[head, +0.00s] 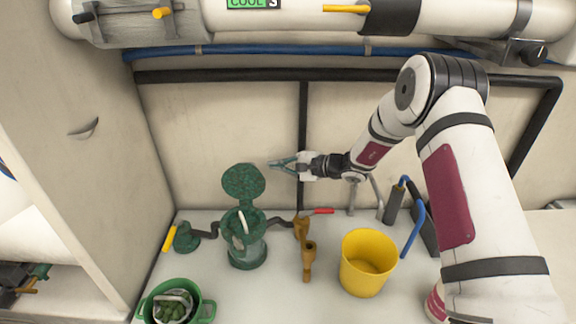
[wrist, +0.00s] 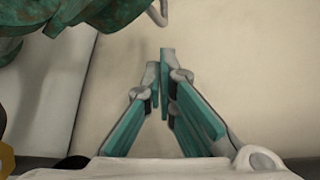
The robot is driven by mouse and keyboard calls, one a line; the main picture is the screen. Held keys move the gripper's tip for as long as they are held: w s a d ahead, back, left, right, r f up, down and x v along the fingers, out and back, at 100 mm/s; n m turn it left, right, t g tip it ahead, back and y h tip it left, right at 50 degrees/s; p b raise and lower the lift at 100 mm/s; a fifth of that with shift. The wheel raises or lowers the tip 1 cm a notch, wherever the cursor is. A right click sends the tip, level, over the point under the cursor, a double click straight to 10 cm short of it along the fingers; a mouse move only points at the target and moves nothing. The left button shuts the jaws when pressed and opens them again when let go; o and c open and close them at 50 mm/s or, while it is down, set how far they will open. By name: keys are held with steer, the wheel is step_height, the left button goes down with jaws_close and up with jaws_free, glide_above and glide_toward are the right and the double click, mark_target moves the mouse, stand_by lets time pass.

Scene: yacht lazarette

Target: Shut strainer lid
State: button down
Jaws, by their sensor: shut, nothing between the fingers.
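The green strainer (head: 247,252) stands on the counter left of the middle. Its round, mottled green lid (head: 243,181) stands up open at the back of the body, and a pale curved handle shows at the strainer's mouth. My gripper (head: 270,164) is just right of the lid's upper edge, pointing left, with a small gap apparent between them. In the wrist view my gripper's teal fingers (wrist: 163,55) meet at the tips and hold nothing. Mottled green parts of the strainer (wrist: 60,22) fill the upper left there; which part cannot be told for sure.
A yellow bucket (head: 366,265) stands right of the strainer, with brass fittings (head: 308,260) between them. A green basket (head: 176,304) is at front left. A green valve with a yellow handle (head: 184,238) stands left. A black vertical pipe (head: 303,140) runs up the wall behind.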

mark_target(245, 176)
steer(key=shift+x, duration=2.2)
steer(key=shift+s+r, duration=0.1)
steer(key=shift+s+r+n+p, duration=0.2)
steer(key=shift+n+p, duration=0.1)
steer(key=shift+p, duration=0.1)
